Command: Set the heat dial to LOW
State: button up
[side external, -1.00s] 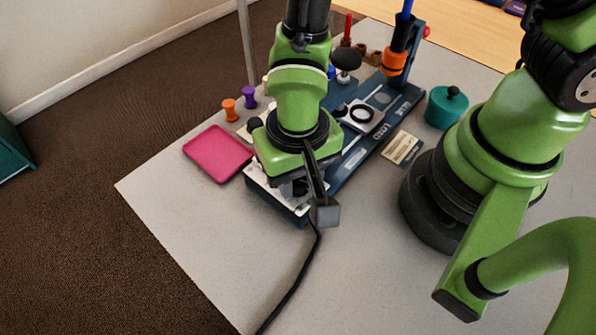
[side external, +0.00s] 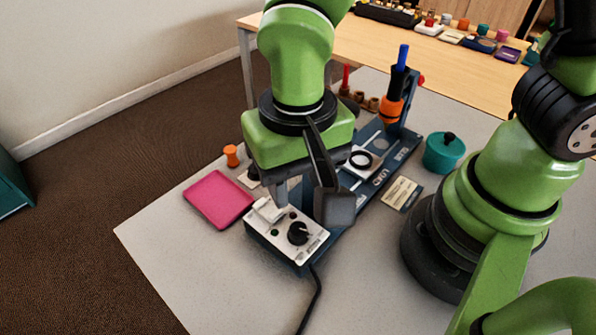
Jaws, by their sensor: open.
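The heat dial (side external: 298,233) is a round black knob on the white top panel of a dark blue control box (side external: 288,250) at the front of the blue bench unit. Its small markings are too fine to read. My gripper (side external: 305,200) hangs above and behind the dial, apart from it. One dark finger with a broad grey pad shows at its right; a grey finger shows at the left, near a white switch-like piece (side external: 267,210) on the panel. The jaws are open, with nothing seen between them.
A pink tray (side external: 217,199) lies left of the box, and an orange spool (side external: 231,155) stands behind it. A teal pot (side external: 444,152) and a label card (side external: 402,193) lie to the right. A black cable (side external: 312,300) runs forward. The table's front left is clear.

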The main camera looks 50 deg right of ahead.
aim_at(298, 228)
jog(key=shift+r, duration=0.35)
notch_tip(298, 228, down, 10)
jog(key=m, duration=0.4)
jog(key=shift+m, duration=0.3)
